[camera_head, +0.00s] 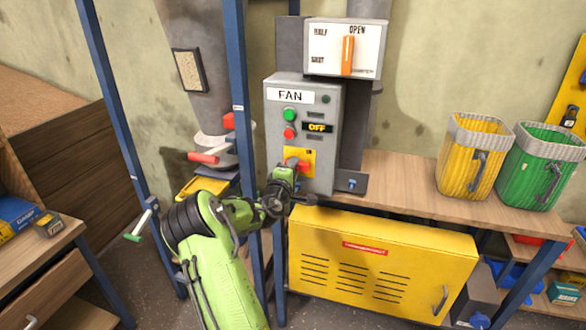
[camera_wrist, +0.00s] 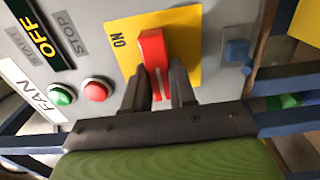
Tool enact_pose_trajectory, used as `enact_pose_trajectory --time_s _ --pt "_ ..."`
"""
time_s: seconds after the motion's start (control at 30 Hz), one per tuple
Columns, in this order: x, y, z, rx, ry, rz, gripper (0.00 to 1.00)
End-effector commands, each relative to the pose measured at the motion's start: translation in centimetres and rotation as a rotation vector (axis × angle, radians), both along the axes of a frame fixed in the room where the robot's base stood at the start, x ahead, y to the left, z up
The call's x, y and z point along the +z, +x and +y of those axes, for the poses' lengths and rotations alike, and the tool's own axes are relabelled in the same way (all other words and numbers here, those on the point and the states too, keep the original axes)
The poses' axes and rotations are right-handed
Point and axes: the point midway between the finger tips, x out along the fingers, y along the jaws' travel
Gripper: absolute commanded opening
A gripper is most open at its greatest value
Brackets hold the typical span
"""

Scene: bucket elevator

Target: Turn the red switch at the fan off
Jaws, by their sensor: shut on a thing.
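The grey FAN box (camera_head: 328,165) stands on the bench in the head view. Its red switch (camera_wrist: 152,45) sits on a yellow plate (camera_wrist: 188,50) marked ON; in the head view my gripper largely covers the switch. My gripper (camera_wrist: 160,88) has its two dark fingers on either side of the red handle and is shut on it. In the head view my gripper (camera_head: 287,172) is at the lower front of the box. The small display (camera_head: 317,128) on the box reads OFF in yellow. A green button (camera_head: 289,114) and a red button (camera_head: 290,133) are above the yellow plate.
A dial panel (camera_head: 368,45) with an orange handle pointing at OPEN is above the box. A blue post (camera_head: 240,90) stands close at its left. A yellow cabinet (camera_head: 400,265) is below. Yellow and green bins (camera_head: 470,150) stand on the bench (camera_head: 400,190) at right.

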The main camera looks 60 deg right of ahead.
Motion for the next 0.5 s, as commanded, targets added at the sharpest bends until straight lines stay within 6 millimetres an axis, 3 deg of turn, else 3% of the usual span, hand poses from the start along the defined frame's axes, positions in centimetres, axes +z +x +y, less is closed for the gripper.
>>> enact_pose_trajectory --time_s 0.03,0.2,0.5 --pt "0.03 -0.03 -0.01 0.000 -0.002 0.004 0.29" --pt "0.02 -0.02 -0.01 0.000 -0.001 0.002 0.51" --pt "0.00 -0.02 0.42 0.000 0.000 0.000 0.51"
